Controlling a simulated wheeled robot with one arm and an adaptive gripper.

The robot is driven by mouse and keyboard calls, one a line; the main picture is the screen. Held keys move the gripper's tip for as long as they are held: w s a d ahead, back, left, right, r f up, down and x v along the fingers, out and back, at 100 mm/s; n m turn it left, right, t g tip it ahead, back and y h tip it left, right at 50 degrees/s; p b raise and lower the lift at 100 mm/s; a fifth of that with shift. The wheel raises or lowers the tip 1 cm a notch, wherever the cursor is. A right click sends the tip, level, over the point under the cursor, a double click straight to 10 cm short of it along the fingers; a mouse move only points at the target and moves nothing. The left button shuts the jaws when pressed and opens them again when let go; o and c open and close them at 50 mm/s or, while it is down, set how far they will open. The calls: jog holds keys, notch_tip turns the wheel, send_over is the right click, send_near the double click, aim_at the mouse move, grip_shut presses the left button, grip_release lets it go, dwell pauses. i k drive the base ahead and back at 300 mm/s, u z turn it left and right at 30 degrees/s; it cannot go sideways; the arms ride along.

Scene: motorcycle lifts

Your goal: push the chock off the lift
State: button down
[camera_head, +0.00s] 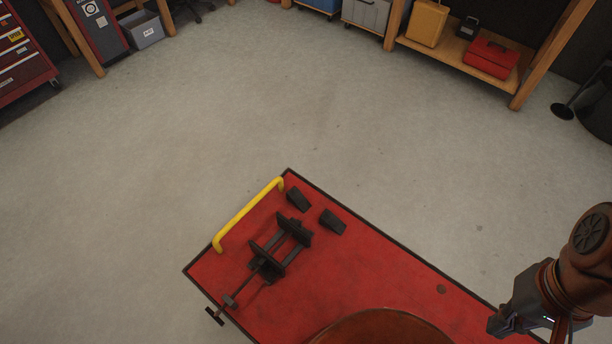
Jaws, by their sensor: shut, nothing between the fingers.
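The lift (370,270) is a red platform with a dark rim, running from the middle of the view to the bottom right. Two small black wedge-shaped blocks lie near its far end: one chock (297,199) close to the yellow bar, and another chock (333,221) near the far right edge. I cannot tell which one the task means. My gripper (498,326) is at the lower right, over or beside the lift's right edge, well apart from both blocks. It looks shut and empty; its fingertips are small and dark. The near part of the lift is hidden.
A black wheel clamp (281,243) with a screw handle stands on the lift beside the blocks. A yellow bar (247,215) runs along the far left edge. Grey floor (200,120) around the lift is clear. A wooden shelf (455,52) and red tool cabinet (25,50) stand far back.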

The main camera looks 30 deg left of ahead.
aim_at(293, 196)
jog(key=i, duration=2.5)
jog(key=u, duration=4.5)
jog(key=i, duration=0.5)
jog(key=z, duration=0.05)
